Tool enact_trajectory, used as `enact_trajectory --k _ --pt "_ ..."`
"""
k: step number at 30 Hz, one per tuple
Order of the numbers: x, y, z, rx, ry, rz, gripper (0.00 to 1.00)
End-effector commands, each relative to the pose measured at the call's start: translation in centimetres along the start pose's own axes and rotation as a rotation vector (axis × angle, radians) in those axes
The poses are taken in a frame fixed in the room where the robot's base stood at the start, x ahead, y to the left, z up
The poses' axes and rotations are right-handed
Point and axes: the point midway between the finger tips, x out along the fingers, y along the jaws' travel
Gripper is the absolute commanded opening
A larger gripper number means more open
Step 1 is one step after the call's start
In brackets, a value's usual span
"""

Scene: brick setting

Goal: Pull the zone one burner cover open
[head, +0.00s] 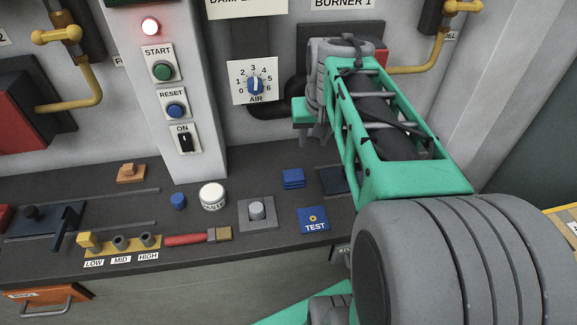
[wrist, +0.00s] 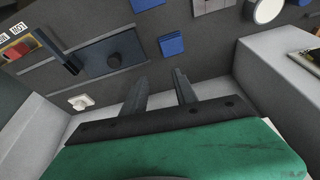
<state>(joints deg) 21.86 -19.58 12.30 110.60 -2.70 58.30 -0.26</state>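The "BURNER 1" label (head: 343,3) is at the top right of the head view. Part of a dark panel (head: 376,33) shows below it; my arm hides most of this area, and I cannot make out the cover or its handle. My gripper (head: 316,133) is in front of the wall below that label, above the back of the console, and mostly hidden by my arm. In the wrist view its two dark fingers (wrist: 160,80) are apart with nothing between them. The burner cover cannot be made out in the wrist view.
The console (head: 110,195) below holds a red-handled brush (head: 197,238), a white paste jar (head: 212,196), blue blocks (head: 293,178) and a TEST plate (head: 313,219). The air dial (head: 255,86) is left of my arm. A red cover (head: 20,105) is at the far left.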

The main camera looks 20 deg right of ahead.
Motion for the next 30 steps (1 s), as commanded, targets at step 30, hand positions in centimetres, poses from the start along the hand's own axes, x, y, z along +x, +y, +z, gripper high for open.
enact_trajectory --k 30 --pt "3.0 -6.1 11.2 -0.168 -0.057 -0.04 0.34"
